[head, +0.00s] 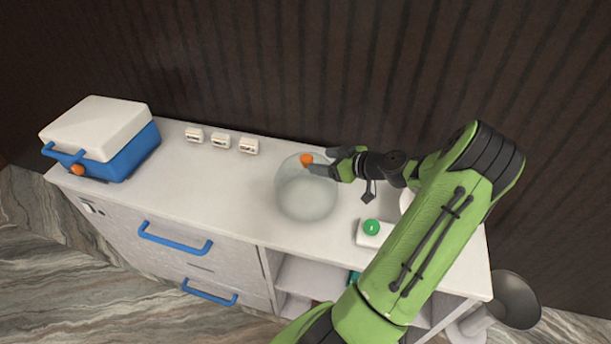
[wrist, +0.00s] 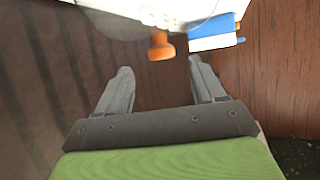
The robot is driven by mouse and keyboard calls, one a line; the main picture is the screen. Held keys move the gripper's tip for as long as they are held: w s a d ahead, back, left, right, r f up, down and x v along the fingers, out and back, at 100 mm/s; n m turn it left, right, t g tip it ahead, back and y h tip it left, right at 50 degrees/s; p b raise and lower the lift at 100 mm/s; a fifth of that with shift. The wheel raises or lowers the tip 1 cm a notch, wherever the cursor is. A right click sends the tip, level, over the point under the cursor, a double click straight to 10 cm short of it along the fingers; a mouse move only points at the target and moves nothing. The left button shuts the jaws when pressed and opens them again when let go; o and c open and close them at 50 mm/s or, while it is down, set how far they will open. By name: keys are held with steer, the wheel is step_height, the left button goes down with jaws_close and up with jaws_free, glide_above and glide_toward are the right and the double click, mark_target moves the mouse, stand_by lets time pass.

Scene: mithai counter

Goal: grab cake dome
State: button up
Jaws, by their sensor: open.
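The cake dome (head: 305,195) is a clear, rounded cover standing on the white counter, with an orange knob (head: 306,159) on top. My gripper (head: 334,162) is at the dome's upper right, with its fingers by the knob. In the wrist view, the orange knob (wrist: 161,46) is just beyond the fingertips and between their lines. My gripper (wrist: 160,78) is open there, with nothing between its fingers. The dome's clear wall (wrist: 185,22) shows only faintly in the wrist view. I cannot tell whether a finger touches the knob.
A blue cooler with a white lid (head: 100,125) stands at the counter's left end. Several small white label blocks (head: 221,140) line the back edge. A white box with a green button (head: 371,229) is right of the dome. The counter (head: 200,195) left of the dome is clear.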

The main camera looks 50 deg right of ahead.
mark_target(310, 159)
steer(key=x, duration=0.5)
steer(key=shift+w+a+p, duration=0.1)
steer(key=shift+w+p, duration=0.2)
steer(key=shift+p, duration=0.1)
steer(key=shift+s, duration=0.1)
steer(key=shift+c, duration=0.4)
jaws_close()
